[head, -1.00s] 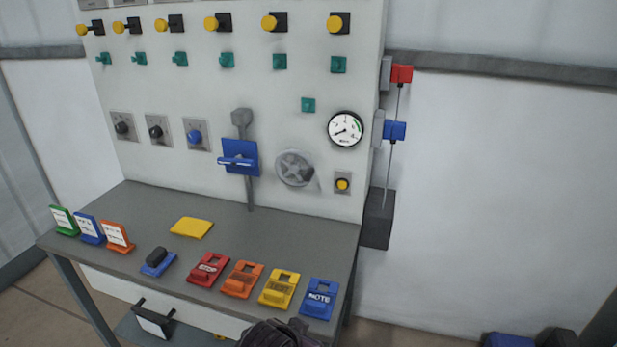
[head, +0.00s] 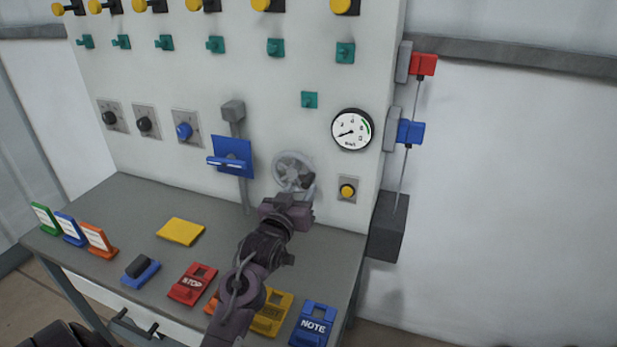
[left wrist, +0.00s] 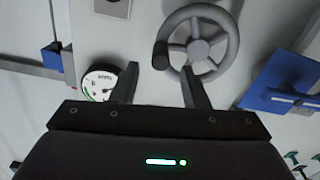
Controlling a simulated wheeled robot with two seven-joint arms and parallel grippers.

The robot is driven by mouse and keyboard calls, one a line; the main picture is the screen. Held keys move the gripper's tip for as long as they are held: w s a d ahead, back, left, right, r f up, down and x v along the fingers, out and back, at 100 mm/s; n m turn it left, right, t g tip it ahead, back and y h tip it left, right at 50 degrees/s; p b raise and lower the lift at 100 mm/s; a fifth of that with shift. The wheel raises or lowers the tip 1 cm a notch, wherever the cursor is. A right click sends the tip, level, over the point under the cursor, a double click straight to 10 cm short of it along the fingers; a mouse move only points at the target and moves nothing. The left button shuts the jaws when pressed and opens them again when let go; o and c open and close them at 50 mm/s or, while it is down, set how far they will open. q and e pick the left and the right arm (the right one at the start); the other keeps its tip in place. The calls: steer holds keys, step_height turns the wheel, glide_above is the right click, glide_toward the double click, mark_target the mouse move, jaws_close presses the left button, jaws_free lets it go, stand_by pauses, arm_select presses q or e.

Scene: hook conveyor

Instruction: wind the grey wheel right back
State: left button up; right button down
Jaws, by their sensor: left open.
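The grey wheel (head: 289,165) is a spoked handwheel on the pale panel, left of and below the gauge. In the left wrist view the wheel (left wrist: 208,20) shows large, with a dark knob (left wrist: 160,55) on its rim. My left gripper (head: 292,196) is just in front of the wheel's lower part and partly hides it. In the left wrist view its two fingers (left wrist: 159,72) are apart, and the knob appears between and just beyond their tips. I cannot tell whether they touch it. Nothing is held.
A round gauge (head: 352,129) and a yellow button (head: 347,189) are right of the wheel. A blue lever plate (head: 232,152) is to its left. The grey bench (head: 135,215) below carries a red STOP tag (head: 192,285), a blue NOTE tag (head: 313,325) and several others.

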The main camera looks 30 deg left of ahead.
mark_target(304, 185)
arm_select(q)
steer(key=x, duration=0.3)
steer(key=shift+w, duration=0.15)
steer(key=shift+p+x, duration=0.35)
steer(key=shift+x, duration=0.55)
steer(key=shift+f, duration=0.15)
jaws_close()
arm_select(e)
steer(key=shift+s+d+r, duration=0.1)
steer(key=shift+r, duration=0.35)
